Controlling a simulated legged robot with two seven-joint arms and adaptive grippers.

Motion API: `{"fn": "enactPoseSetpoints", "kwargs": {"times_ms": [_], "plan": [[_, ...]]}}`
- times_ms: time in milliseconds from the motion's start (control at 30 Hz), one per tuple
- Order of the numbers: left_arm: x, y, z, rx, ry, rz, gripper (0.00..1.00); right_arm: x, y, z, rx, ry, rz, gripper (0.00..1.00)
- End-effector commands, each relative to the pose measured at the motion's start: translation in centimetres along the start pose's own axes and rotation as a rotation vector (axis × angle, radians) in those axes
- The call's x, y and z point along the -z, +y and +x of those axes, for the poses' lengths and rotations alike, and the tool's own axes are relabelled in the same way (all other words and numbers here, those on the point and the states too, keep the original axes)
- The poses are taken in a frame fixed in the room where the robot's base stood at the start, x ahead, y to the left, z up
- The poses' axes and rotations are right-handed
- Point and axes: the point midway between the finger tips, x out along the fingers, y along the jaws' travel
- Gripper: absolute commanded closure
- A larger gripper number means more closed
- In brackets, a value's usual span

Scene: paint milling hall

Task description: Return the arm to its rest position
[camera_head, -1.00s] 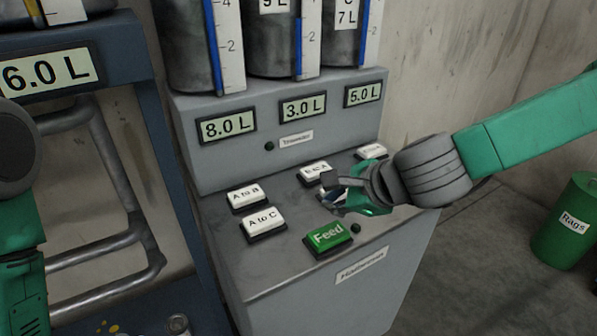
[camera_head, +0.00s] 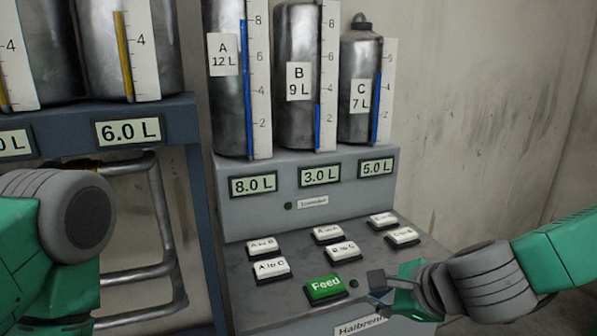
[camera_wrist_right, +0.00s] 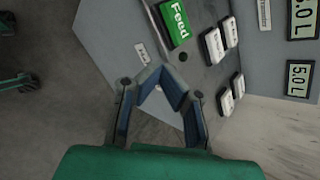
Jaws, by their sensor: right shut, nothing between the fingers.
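My right gripper (camera_head: 372,290) is shut and empty, near the front right edge of the button console (camera_head: 237,283), to the right of the green Feed button (camera_head: 325,287). In the right wrist view its fingers (camera_wrist_right: 162,72) meet at the tips, with the Feed button (camera_wrist_right: 174,22) beyond them. My right arm (camera_head: 560,250) comes in from the right. My left arm (camera_head: 60,225) shows at the left edge; its gripper is not in view.
White buttons, including A to C (camera_head: 271,268), sit on the console. Behind stand tanks A (camera_head: 228,110), B (camera_head: 298,125) and C (camera_head: 358,120), above displays reading 8.0 L (camera_head: 253,185), 3.0 L (camera_head: 319,176) and 5.0 L (camera_head: 376,168). A blue frame (camera_head: 208,240) stands left.

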Motion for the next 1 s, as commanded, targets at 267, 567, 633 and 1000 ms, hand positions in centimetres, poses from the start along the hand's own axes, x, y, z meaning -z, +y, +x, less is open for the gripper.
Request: {"fn": "enactPoseSetpoints", "kwargs": {"times_ms": [267, 567, 633, 1000], "plan": [[0.0, 0.0, 0.4, 0.000, 0.001, -0.001, 0.60, 3.6, 4.5, 2.3, -0.075, 0.047, -0.172, 1.00], [-0.1, 0.0, 1.0, 0.000, 0.000, 0.000, 0.60, 8.9, 12.5, 4.6, -0.215, 0.107, -0.504, 1.00], [-0.1, 0.0, 1.3, 0.000, 0.000, 0.000, 0.60, 10.8, 15.2, 5.0, -0.271, 0.117, -0.623, 1.00], [-0.2, 0.0, 3.0, 0.000, 0.000, -0.001, 0.60, 26.0, 31.1, 1.3, -0.746, -0.007, -1.542, 1.00]]}}
